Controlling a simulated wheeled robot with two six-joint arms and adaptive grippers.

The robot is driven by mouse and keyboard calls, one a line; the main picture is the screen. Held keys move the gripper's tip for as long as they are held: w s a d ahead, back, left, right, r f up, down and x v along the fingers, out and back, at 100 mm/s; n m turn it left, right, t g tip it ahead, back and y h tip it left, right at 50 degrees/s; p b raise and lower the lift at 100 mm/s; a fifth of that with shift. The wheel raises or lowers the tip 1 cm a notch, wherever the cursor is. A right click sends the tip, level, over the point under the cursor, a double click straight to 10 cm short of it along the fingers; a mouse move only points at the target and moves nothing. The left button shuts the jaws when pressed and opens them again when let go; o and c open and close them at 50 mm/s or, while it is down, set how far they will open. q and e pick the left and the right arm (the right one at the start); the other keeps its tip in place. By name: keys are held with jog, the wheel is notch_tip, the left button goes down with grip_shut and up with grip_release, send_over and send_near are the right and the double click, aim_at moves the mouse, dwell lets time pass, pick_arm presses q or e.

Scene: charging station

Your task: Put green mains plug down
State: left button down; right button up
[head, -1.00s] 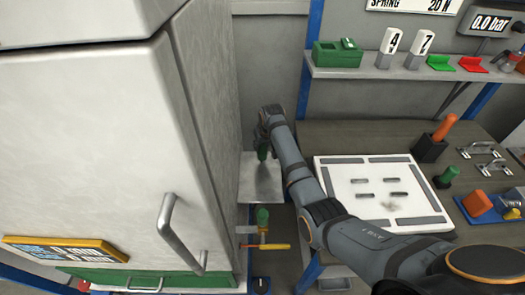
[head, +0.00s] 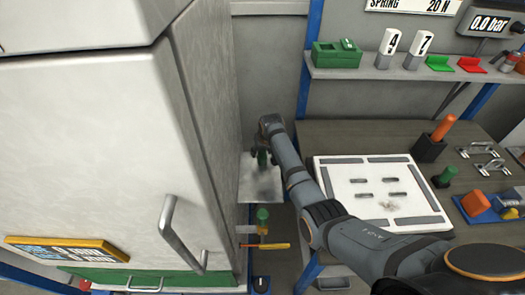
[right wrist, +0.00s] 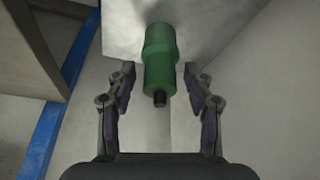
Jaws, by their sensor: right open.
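The green mains plug (right wrist: 160,58) is at the edge of a grey metal plate (right wrist: 205,30) in the right wrist view, its dark tip towards me. My right gripper (right wrist: 158,80) is open, with one finger on each side of the plug and a visible gap on both sides. In the head view the right gripper (head: 265,148) is seen from above at the end of my arm. My left gripper is not in view.
A large white cabinet (head: 90,140) with handles fills the left. Below the plate are a green-topped item (head: 262,216) and an orange-yellow tool (head: 265,246). A white slotted board (head: 375,180) lies on the bench to the right. A shelf (head: 400,73) runs behind.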

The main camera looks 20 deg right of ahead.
jog(key=v, duration=1.2)
jog(key=shift+r, duration=0.2)
